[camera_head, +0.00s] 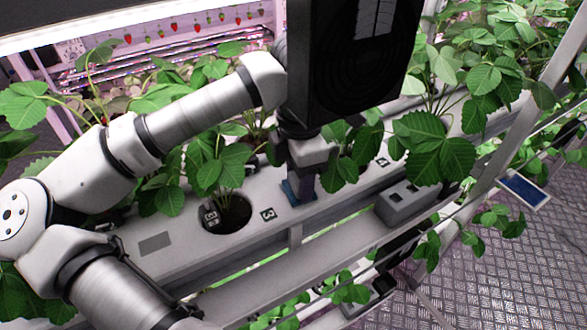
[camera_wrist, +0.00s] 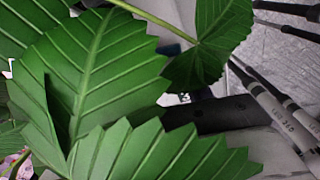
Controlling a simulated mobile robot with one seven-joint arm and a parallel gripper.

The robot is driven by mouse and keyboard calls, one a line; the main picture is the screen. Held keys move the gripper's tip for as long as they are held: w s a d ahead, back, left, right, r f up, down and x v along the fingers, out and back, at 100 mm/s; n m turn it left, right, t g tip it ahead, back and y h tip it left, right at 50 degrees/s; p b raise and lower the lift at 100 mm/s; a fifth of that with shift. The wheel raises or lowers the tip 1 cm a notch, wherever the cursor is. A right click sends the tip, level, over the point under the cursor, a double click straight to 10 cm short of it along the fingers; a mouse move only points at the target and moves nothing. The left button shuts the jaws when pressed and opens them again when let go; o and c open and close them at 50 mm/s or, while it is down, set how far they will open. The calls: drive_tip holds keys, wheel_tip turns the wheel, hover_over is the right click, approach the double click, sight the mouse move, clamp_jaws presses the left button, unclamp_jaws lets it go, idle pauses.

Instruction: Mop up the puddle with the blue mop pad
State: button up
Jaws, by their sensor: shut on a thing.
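The blue mop pad (camera_head: 289,194) shows as a small blue edge under my gripper (camera_head: 303,185), low at the top of the white rack channel. My gripper points down and is shut on the pad; whether the pad touches the channel I cannot tell. In the wrist view large green leaves (camera_wrist: 95,75) cover most of the picture and hide the fingertips and the pad. I cannot make out the puddle in either view.
The white channel (camera_head: 185,262) holds strawberry plants in round holes (camera_head: 226,213). Leaves (camera_head: 432,147) crowd close on the right of my gripper. A grey box (camera_head: 402,203) sits on the rail to the right. A blue-faced panel (camera_head: 524,191) is at the far right.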

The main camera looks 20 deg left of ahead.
drive_tip(key=shift+s+d, duration=0.55)
drive_tip(key=shift+f+b, duration=0.2)
drive_tip(key=shift+b, duration=0.3)
drive_tip(key=shift+w, duration=0.1)
drive_tip(key=shift+w+a+f+b, duration=0.1)
drive_tip(key=shift+w+a+b, duration=1.2)
drive_tip(key=shift+a, duration=0.1)
drive_tip(key=shift+s+d+b, duration=0.65)
drive_tip(key=shift+s+d, duration=0.75)
drive_tip(key=shift+d, duration=0.05)
drive_tip(key=shift+w+r, duration=0.1)
drive_tip(key=shift+r, duration=0.1)
drive_tip(key=shift+w+a+b, duration=0.4)
drive_tip(key=shift+w+a, duration=0.95)
drive_tip(key=shift+a, duration=0.1)
